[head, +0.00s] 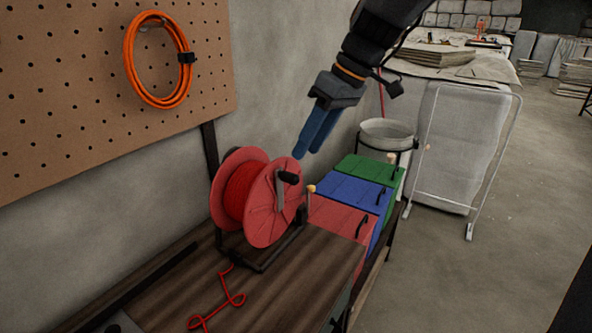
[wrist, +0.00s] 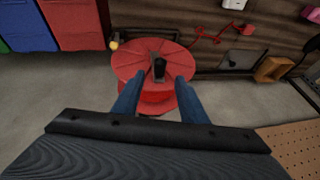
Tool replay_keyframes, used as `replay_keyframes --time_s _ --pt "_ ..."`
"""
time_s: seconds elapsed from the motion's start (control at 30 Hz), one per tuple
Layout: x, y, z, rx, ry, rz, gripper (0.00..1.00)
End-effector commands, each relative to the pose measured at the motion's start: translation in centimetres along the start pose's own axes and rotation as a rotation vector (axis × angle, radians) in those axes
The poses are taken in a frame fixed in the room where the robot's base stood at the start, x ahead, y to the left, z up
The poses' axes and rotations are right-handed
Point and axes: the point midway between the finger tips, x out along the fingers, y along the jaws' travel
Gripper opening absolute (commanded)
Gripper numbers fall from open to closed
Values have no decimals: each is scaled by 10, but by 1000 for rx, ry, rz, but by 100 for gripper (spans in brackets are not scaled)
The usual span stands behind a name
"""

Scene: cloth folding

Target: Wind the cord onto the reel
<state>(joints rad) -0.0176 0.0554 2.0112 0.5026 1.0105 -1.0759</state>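The red reel (head: 275,215) stands upright in a black frame on the wooden bench (head: 300,270). Red cord (head: 235,195) is wound on its drum, and a loose, curled tail (head: 232,300) lies on the bench in front. The crank has a black handle (head: 288,177) on the reel's right face. My gripper (head: 304,153) hangs just above and right of the handle, blue fingers pointing down. In the wrist view my gripper (wrist: 158,82) is open, and the black handle (wrist: 160,65) appears between and beyond its fingertips, over the reel's red disc (wrist: 135,58).
Red (head: 340,218), blue (head: 352,193) and green (head: 365,170) lidded boxes stand behind the bench. An orange cable coil (head: 130,60) hangs on the pegboard (head: 60,60). A bucket (head: 388,132) stands beyond. The wrist view shows a small wooden box (wrist: 271,70) on the bench.

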Motion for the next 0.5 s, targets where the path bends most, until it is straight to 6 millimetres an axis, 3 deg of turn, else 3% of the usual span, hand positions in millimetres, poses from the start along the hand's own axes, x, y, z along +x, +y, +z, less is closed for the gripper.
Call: replay_keyframes --time_s 0.5 --pt "67 -1 0 -3 -1 -2 39"
